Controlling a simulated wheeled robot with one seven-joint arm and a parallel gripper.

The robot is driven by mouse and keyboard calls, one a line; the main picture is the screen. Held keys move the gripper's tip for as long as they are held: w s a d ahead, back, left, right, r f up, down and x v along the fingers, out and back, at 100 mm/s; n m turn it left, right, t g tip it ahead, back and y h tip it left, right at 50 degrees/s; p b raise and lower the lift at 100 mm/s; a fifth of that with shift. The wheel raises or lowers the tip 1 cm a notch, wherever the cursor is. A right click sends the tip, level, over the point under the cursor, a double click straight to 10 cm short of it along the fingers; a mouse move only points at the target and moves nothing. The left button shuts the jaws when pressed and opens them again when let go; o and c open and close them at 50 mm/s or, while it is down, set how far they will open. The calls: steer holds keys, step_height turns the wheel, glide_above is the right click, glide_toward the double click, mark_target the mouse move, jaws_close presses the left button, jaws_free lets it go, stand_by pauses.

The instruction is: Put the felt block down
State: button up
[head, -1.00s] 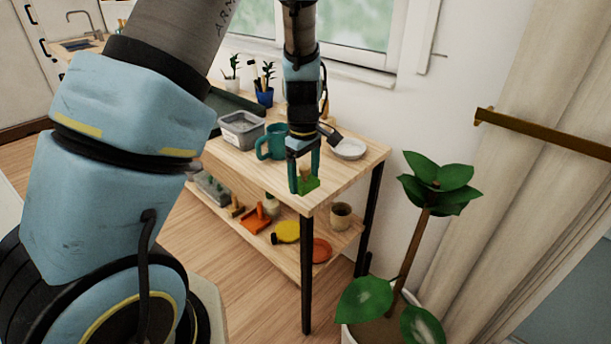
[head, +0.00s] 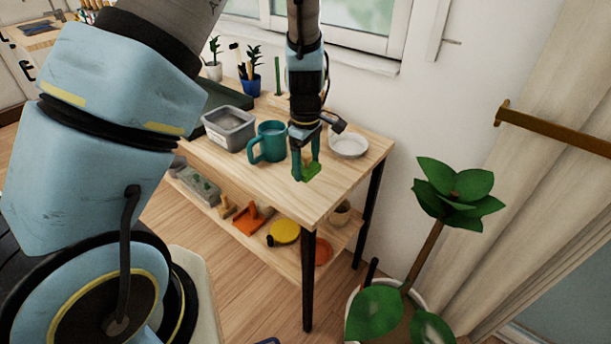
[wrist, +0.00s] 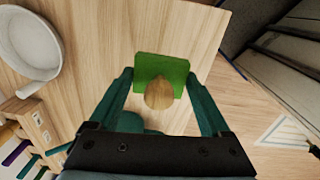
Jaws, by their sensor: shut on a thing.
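The felt block is a green square pad with a rounded wooden knob; in the head view the felt block (head: 312,174) is over the front part of the wooden table top (head: 345,178). My gripper (head: 306,168) points down, its teal fingers shut on the felt block. In the wrist view the felt block (wrist: 150,66) sits between the two fingertips, knob towards the camera, with bare table around it. I cannot tell whether its underside touches the wood.
A teal mug (head: 268,142) stands left of my gripper, and a white dish (head: 348,142) lies behind it to the right. A grey bin (head: 229,130) is further left. The lower shelf (head: 268,262) holds several items. A potted plant (head: 440,205) stands right of the table.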

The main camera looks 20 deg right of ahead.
mark_target(306, 155)
steer(key=shift+f+p, duration=0.5)
steer(key=shift+f, duration=2.05)
steer(key=o, duration=1)
steer(key=shift+f, duration=0.1)
step_height(306, 155, up, 12)
steer(key=b, duration=0.2)
steer(key=shift+s+a+b, duration=0.1)
steer(key=shift+a+b, duration=0.05)
steer(key=shift+b, duration=0.25)
steer(key=s+a+r+m, duration=0.1)
steer(key=a+r+m, duration=0.1)
steer(key=a, duration=0.8)
steer(key=s+a+r+m+t, duration=0.1)
steer(key=a+r+m, duration=0.1)
steer(key=a, duration=0.8)
steer(key=s+a+r+m, duration=0.1)
steer(key=a+r+m, duration=0.2)
steer(key=a, duration=0.6)
steer(key=shift+s+a+m, duration=0.4)
steer(key=shift+m, duration=0.1)
